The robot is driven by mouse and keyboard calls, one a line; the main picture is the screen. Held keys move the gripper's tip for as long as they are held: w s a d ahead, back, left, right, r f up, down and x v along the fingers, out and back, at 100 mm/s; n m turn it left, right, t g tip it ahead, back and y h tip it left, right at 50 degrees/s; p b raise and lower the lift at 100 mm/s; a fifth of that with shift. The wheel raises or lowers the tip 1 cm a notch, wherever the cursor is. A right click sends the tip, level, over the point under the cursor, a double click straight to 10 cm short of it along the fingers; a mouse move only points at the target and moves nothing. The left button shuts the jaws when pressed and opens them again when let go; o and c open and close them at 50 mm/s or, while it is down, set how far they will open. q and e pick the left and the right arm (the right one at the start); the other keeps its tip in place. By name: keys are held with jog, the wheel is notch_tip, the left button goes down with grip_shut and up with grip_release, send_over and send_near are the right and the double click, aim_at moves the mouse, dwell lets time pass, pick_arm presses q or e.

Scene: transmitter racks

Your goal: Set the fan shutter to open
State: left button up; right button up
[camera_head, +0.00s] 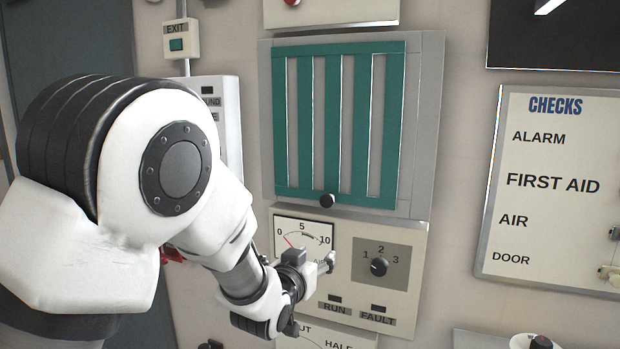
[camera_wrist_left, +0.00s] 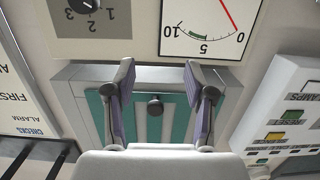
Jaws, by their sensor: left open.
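The fan shutter is probably the green slatted panel (camera_head: 333,120) in a grey frame, with vertical slats and pale gaps. A black knob (camera_head: 327,200) sits at its bottom edge; the knob also shows in the left wrist view (camera_wrist_left: 155,106). My left gripper (camera_head: 312,264) is in front of the meter panel, below the knob. In the left wrist view its two fingers (camera_wrist_left: 158,70) are apart and empty, and the knob appears between them, beyond. Contact is not visible. My right gripper is not in view.
Below the shutter are a dial meter (camera_head: 303,232) and a rotary switch (camera_head: 379,267) marked 1 to 3. A plate (camera_head: 335,335) lettered "HALF" is partly cut off below. A checks board (camera_head: 550,190) hangs at right. My left arm covers part of a white panel (camera_head: 228,120).

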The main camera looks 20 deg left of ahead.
pick_arm(q)
jog(key=t, duration=0.2)
send_near(325, 200)
jog(key=w, duration=0.2)
jog(key=w+p, duration=0.1)
jog(key=w, duration=0.1)
jog(key=w+p, duration=0.1)
jog(key=w, duration=0.2)
jog(key=w+p, duration=0.1)
jog(key=w, duration=0.1)
jog(key=shift+w+d+r+p, duration=0.25)
jog(key=shift+w+r+p, duration=0.05)
jog(key=shift+w+p, duration=0.1)
jog(key=shift+w+f, duration=0.1)
jog(key=shift+w, duration=0.35)
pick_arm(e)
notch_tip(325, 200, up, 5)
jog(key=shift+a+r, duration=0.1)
